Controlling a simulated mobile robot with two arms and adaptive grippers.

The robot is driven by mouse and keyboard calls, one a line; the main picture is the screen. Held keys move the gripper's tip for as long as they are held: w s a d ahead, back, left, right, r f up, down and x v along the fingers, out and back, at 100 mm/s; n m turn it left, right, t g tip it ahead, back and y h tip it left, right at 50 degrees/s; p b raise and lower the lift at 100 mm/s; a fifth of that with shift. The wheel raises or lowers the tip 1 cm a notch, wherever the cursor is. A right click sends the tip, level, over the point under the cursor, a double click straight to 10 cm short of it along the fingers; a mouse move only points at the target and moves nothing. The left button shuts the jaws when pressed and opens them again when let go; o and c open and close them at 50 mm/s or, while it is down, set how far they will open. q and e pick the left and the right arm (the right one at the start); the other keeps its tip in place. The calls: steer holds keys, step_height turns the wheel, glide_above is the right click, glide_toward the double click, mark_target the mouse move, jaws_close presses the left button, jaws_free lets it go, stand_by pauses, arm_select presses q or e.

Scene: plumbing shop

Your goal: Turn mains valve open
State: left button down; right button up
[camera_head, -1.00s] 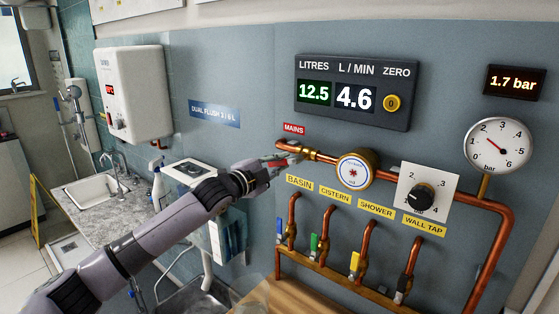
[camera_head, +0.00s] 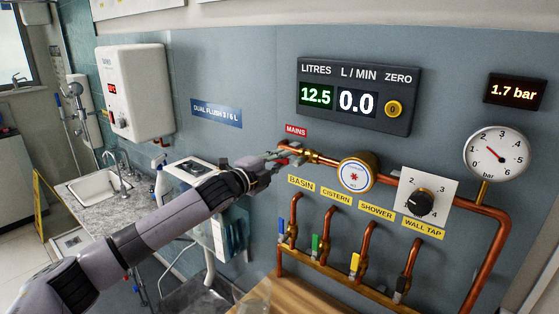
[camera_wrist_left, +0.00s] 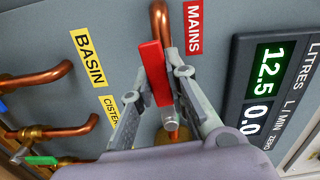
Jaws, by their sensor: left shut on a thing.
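The mains valve is on the copper pipe at the left end of the panel, under the red MAINS label (camera_head: 296,130). Its red lever (camera_wrist_left: 155,72) shows clearly in the left wrist view, between the two fingers and roughly in line with the copper pipe (camera_wrist_left: 159,20) behind it. My left gripper (camera_head: 284,156) reaches the valve from the left and is shut on the lever; its fingers (camera_wrist_left: 159,82) flank it in the wrist view. In the head view the gripper hides most of the lever. My right gripper is not in view.
The meter (camera_head: 358,95) reads 12.5 litres and 0.0 L/min. The pressure display (camera_head: 514,91) reads 1.7 bar. Below the main pipe hang several branch valves with coloured levers, including a green one (camera_head: 315,243). A round water meter (camera_head: 356,173) and dial knob (camera_head: 420,201) sit close right.

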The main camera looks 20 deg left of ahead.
arm_select(q)
steer(key=c, duration=1.5)
jaws_free()
steer(key=shift+c, duration=0.2)
steer(key=v, duration=1.2)
